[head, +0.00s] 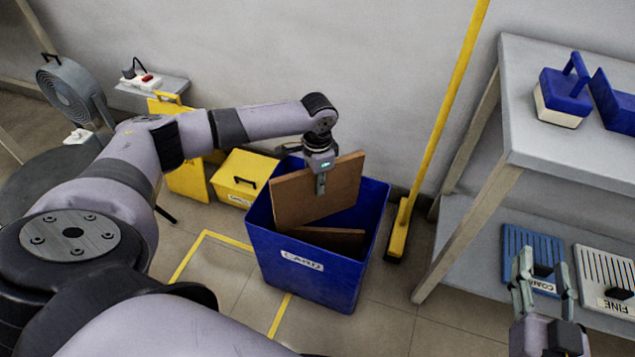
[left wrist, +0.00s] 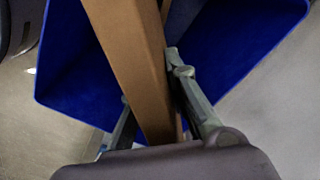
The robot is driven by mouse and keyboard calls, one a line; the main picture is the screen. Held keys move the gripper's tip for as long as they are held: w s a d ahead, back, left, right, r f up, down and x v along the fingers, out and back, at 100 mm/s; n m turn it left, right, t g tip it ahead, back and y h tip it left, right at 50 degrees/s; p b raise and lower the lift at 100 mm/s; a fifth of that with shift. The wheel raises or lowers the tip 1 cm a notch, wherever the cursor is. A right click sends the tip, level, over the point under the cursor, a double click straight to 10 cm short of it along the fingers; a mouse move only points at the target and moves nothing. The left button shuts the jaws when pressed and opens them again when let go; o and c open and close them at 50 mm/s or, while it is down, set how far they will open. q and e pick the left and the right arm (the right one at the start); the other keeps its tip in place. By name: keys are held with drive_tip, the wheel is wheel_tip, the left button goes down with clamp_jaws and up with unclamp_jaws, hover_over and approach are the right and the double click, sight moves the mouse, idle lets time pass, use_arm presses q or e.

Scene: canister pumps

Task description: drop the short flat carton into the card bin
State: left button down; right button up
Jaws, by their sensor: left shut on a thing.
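The blue card bin (head: 312,268), labelled CARD, stands on the floor in the middle of the head view. My left gripper (head: 320,183) is above it, shut on the top edge of a flat brown carton (head: 290,198). The carton is upright, its lower part at or just inside the bin's mouth. In the left wrist view the carton (left wrist: 138,65) runs between the fingers, with the blue bin walls (left wrist: 75,75) around it. Another brown cardboard piece (head: 332,238) lies inside the bin. My right gripper (head: 540,275) is at the lower right, fingers apart, empty.
A yellow broom (head: 435,130) leans on the wall right of the bin. A yellow box (head: 245,175) stands behind-left. A grey shelf (head: 560,160) at right holds blue items (head: 565,90) and pads marked COARSE and FINE (head: 608,275).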

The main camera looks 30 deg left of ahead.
idle(0.3)
use_arm(q)
drive_tip(key=c, duration=1.5)
unclamp_jaws()
